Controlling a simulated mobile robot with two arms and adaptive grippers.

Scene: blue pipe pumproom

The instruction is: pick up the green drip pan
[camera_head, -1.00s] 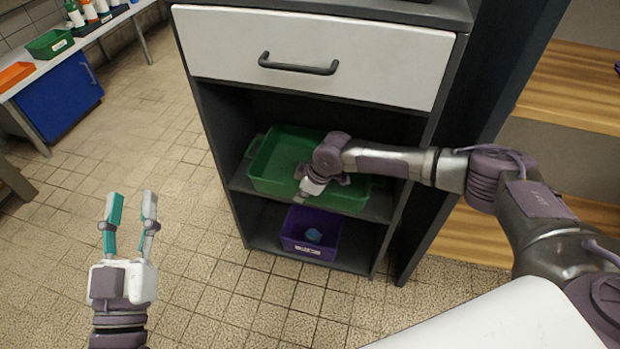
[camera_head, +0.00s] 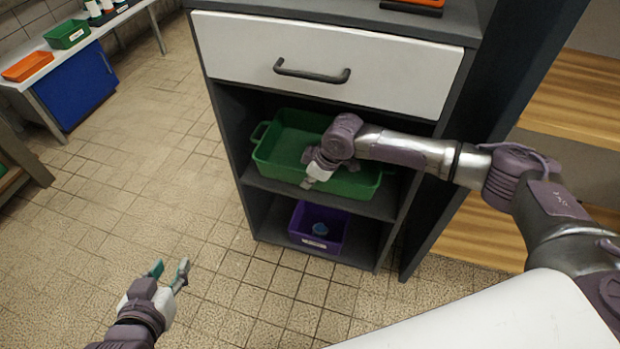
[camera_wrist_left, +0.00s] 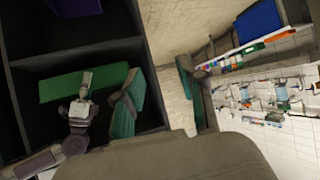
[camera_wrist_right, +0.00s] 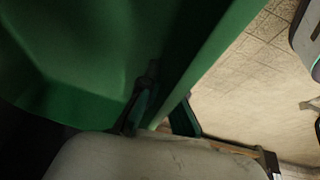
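The green drip pan (camera_head: 290,140) is on the middle shelf of the grey cabinet, with a loop handle at its left end. My right gripper (camera_head: 310,178) reaches down at the pan's front wall. In the right wrist view, the pan (camera_wrist_right: 90,50) fills the left side, and its wall passes between my right fingers (camera_wrist_right: 163,112), which look closed on it. My left gripper (camera_head: 169,270) hangs over the floor in front of the cabinet, with fingers apart and empty. The pan also shows in the left wrist view (camera_wrist_left: 75,85), beyond my open left fingers (camera_wrist_left: 155,90).
A purple bin (camera_head: 318,226) with a blue item stands on the shelf below. A closed drawer (camera_head: 330,60) is above the pan. A wooden shelf unit (camera_head: 575,95) stands at the right. A bench with a green tray (camera_head: 67,34) and orange tray (camera_head: 26,67) is at the far left. The floor between is clear.

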